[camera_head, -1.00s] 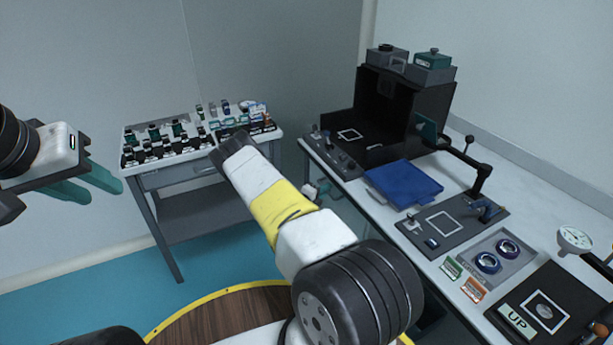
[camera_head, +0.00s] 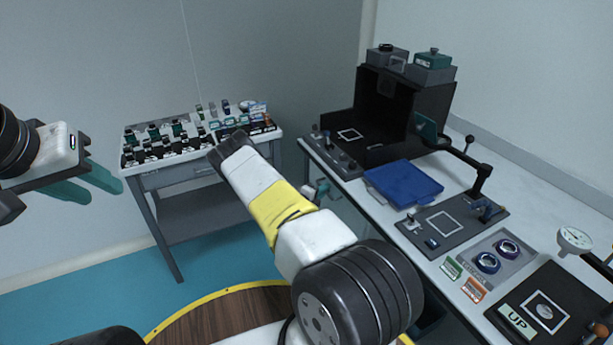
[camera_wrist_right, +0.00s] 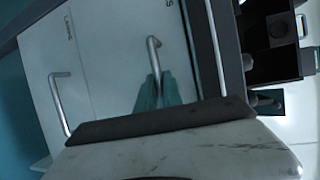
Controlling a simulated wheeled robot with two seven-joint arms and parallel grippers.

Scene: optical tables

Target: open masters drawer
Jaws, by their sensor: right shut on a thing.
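In the right wrist view, two pale drawer fronts sit side by side, each with a metal bar handle. Their small labels are too blurred to read, so I cannot tell which is the masters drawer. The teal fingers of my right gripper (camera_wrist_right: 158,92) are shut on the handle (camera_wrist_right: 153,52) of the drawer front (camera_wrist_right: 115,50) nearer the bench top. The other handle (camera_wrist_right: 59,100) is free. No clear gap shows around the held drawer's front. In the head view, my right gripper (camera_head: 322,188) is partly hidden behind its forearm. My left gripper (camera_head: 88,184) is open and empty at the left.
The bench (camera_head: 370,213) on the right carries a black housing, a blue tray (camera_head: 403,184), a lever fixture and a dial gauge.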

